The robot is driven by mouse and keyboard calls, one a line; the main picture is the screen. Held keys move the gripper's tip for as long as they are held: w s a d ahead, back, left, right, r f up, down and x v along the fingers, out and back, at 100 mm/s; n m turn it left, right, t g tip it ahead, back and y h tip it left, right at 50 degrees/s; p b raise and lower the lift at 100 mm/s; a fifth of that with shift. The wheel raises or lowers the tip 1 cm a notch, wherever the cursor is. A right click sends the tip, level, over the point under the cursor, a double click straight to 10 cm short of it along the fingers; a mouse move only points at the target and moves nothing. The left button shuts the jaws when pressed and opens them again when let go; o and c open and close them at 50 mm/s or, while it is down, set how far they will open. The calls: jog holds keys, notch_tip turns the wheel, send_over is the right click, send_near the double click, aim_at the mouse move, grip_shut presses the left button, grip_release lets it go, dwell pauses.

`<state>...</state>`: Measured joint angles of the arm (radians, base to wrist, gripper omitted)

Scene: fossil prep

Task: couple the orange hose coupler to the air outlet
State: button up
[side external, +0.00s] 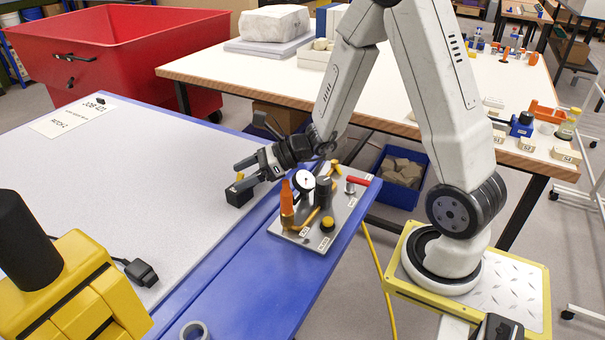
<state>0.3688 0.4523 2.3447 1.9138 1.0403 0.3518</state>
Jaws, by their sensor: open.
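The orange hose coupler (286,198) stands upright at the left front of a grey metal panel (324,244). Its lower end is at a brass-coloured fitting (288,221), which looks like the air outlet. I cannot tell from this view whether the two are locked together or only touching.
The panel also carries a round gauge (304,181), a dark cylinder (323,191), a red handle (357,181) and a yellow knob (327,224). A yellow hose (379,280) hangs below. A yellow-and-black machine (75,290) stands front left. The grey surface (130,190) is mostly clear.

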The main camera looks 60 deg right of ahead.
jog(key=shift+w+a+f+m+t+h, duration=0.25)
jog(key=shift+w+f+m+t+h, duration=0.5)
jog(key=shift+w+m+h, duration=0.3)
dwell(0.4)
